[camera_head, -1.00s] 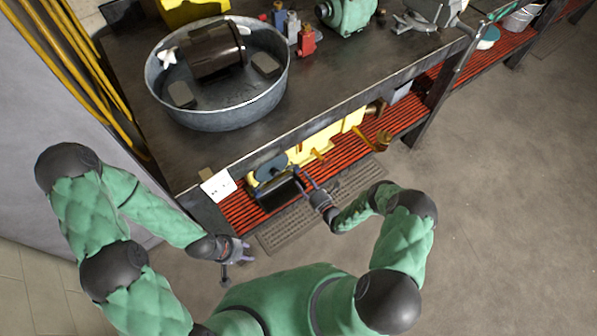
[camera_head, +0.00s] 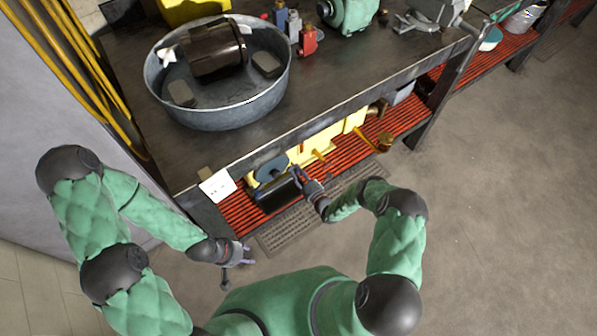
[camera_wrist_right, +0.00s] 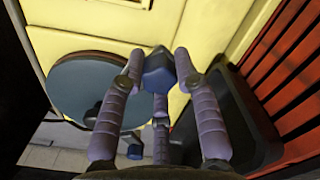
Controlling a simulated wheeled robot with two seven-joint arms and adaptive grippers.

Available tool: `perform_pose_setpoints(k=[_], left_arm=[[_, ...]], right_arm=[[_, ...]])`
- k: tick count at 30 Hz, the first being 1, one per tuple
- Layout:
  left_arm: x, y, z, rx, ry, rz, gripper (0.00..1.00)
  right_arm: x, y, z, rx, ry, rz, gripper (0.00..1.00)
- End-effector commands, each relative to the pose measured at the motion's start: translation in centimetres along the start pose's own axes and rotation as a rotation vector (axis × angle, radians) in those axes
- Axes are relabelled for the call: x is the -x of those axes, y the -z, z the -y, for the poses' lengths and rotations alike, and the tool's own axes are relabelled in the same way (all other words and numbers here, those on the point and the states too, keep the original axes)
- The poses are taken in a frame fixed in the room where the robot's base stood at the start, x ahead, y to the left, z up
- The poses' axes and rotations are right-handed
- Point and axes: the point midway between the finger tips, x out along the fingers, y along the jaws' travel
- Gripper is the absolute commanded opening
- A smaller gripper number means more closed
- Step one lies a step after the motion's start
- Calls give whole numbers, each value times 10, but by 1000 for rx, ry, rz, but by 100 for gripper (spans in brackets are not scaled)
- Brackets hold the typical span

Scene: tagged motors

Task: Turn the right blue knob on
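In the right wrist view a blue knob (camera_wrist_right: 158,72) stands out in front of a yellow surface (camera_wrist_right: 80,45). A second blue knob (camera_wrist_right: 133,149) shows lower, partly hidden behind my fingers. I cannot tell which of the two is the right one. My right gripper (camera_wrist_right: 160,58) has its purple fingers spread to either side of the upper knob, with a third finger just below it. Contact is not clear. In the head view my right gripper (camera_head: 298,174) is at the yellow machine (camera_head: 312,157) under the table. My left gripper (camera_head: 245,253) hangs away from it; its opening is unclear.
The floor at right is clear.

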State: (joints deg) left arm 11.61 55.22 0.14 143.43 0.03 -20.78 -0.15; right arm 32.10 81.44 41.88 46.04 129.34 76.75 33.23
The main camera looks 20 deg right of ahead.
Motion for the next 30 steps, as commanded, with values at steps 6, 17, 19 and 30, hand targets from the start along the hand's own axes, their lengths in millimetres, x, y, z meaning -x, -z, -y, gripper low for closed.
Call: perform_pose_setpoints(k=[6, 17, 19, 30], left_arm=[[-2, 0, 1, 0, 0, 0, 40], [-5, 0, 2, 0, 0, 0, 40], [-5, 0, 2, 0, 0, 0, 40], [-5, 0, 2, 0, 0, 0, 40]], right_arm=[[-2, -4, 1, 26, -4, 8, 0], [-3, -7, 0, 95, -6, 13, 0], [-3, -7, 0, 95, -6, 14, 40], [-1, -4, 0, 91, -4, 8, 52]])
